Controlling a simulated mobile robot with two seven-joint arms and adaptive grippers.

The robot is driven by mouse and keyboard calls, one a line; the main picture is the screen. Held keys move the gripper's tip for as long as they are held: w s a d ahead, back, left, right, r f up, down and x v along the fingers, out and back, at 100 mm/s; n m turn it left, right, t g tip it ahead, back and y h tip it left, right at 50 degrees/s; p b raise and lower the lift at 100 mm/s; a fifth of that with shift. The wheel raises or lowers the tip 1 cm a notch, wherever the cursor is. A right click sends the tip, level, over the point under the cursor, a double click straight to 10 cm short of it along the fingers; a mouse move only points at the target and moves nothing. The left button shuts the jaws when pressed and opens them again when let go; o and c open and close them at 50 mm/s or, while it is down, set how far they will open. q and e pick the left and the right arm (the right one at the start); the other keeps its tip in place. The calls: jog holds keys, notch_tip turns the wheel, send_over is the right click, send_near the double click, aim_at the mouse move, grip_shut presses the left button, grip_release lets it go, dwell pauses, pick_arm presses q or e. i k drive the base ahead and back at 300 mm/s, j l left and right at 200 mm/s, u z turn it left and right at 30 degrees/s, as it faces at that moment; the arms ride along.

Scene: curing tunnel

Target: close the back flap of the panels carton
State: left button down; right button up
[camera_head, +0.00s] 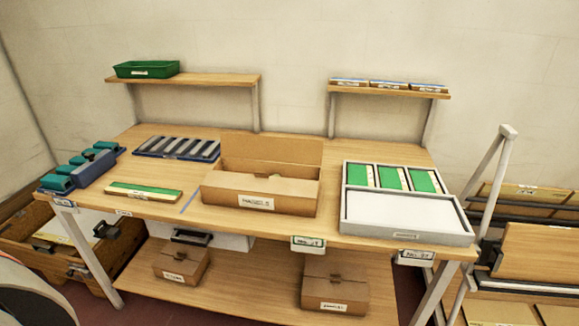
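The panels carton (225,191) is a brown cardboard box with a white label on its front, standing at the middle of the wooden table. Its back flap (270,152) stands up, leaning slightly back, along the rear edge. Neither of my grippers can be made out in this view.
The wooden table (188,213) holds a blue slotted rack (178,148), a green-and-yellow strip (144,191) and teal pieces (75,167) left. A white tray (406,216) with green panels is right of the carton. Two shelves (190,79) (390,91) hang behind. Closed cartons (334,288) sit below.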

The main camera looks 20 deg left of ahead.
aim_at(286, 150)
jog(key=i+l+u, duration=0.1)
jog(key=i, duration=0.35)
jog(key=i+l, duration=0.15)
jog(key=i, duration=0.3)
jog(key=j+u, duration=0.05)
